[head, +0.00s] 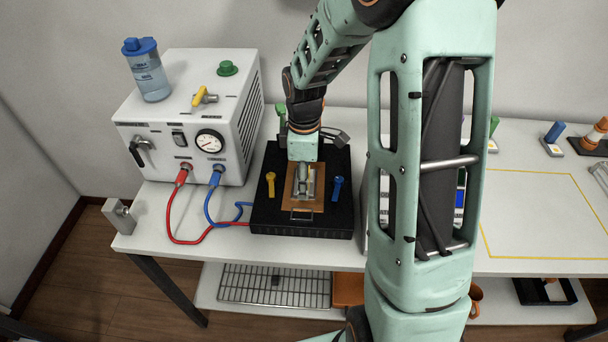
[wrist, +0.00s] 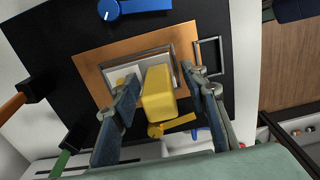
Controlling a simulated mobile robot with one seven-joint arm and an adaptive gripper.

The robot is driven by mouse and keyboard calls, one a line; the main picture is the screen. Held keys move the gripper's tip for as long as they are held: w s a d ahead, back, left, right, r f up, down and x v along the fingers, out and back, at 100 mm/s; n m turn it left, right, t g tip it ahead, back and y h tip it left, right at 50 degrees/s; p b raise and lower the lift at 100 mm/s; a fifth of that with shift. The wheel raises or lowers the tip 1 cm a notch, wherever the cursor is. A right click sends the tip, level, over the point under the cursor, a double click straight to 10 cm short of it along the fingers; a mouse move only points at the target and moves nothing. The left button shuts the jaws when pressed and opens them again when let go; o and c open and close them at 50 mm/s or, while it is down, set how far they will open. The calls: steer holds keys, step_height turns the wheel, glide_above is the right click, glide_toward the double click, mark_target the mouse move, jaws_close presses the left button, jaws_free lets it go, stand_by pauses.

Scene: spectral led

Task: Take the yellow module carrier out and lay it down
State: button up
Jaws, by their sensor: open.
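The yellow module carrier (wrist: 158,92) shows in the wrist view as a yellow block at a metal-framed opening in a copper-coloured plate (wrist: 90,72). My gripper (wrist: 163,84) is open, with one finger on each side of the block. I cannot tell whether either finger touches it. In the head view my gripper (head: 304,188) points down over the copper-coloured plate on the black fixture (head: 265,215) and hides the carrier.
A yellow lever (head: 270,181) and a blue lever (head: 337,186) flank the plate. A white unit (head: 190,115) with red and blue hoses stands left. A yellow outline (head: 545,257) marks clear table at right. A wire rack (head: 275,287) lies on the lower shelf.

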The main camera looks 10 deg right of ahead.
jaws_close()
steer(key=c, duration=0.7)
jaws_free()
jaws_close()
steer(key=shift+r, duration=0.25)
steer(key=shift+r+p, duration=1.1)
steer(key=shift+p, duration=0.05)
steer(key=shift+r, duration=0.25)
steer(key=shift+r+p, duration=0.2)
steer(key=shift+p, duration=0.2)
